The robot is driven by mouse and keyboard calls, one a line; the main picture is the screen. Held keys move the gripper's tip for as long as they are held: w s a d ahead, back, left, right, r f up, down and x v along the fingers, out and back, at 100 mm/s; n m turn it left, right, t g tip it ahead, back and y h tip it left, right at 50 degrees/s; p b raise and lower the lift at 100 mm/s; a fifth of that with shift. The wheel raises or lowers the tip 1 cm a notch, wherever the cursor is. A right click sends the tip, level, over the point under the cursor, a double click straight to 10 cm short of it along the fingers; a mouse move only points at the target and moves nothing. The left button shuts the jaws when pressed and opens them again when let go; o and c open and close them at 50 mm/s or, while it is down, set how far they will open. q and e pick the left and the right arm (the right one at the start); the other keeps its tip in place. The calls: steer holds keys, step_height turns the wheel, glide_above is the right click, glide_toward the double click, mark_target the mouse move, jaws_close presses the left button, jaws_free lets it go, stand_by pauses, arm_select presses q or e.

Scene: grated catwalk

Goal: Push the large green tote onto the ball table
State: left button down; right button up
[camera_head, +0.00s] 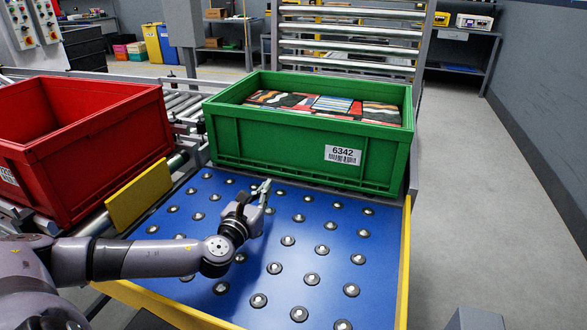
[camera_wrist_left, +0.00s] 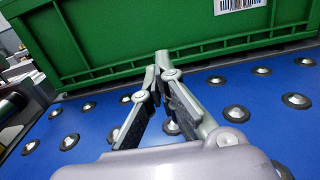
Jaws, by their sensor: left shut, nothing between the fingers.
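The large green tote (camera_head: 290,150), labelled 6342, stands at the far edge of the blue ball table (camera_head: 325,235). It holds flat, colourful printed items. My left gripper (camera_head: 262,188) is shut and empty, low over the ball table just in front of the tote's near wall. In the left wrist view the shut fingertips (camera_wrist_left: 162,62) point at the green tote's wall (camera_wrist_left: 120,35), with the ball table (camera_wrist_left: 250,125) below. I cannot tell whether the fingertips touch the wall. My right gripper is not in view.
A red tote (camera_head: 90,150) stands on the roller conveyor at the left. A yellow plate (camera_head: 140,195) stands at the ball table's left edge. A roller rack (camera_head: 350,35) rises behind the green tote. The near part of the ball table is clear, and grey floor (camera_head: 485,200) is free at right.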

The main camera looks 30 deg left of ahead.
mark_target(288, 159)
arm_select(q)
steer(key=x, duration=1.2)
steer(key=shift+w+d+b, duration=0.15)
steer(key=shift+b, duration=0.2)
steer(key=shift+w, duration=0.65)
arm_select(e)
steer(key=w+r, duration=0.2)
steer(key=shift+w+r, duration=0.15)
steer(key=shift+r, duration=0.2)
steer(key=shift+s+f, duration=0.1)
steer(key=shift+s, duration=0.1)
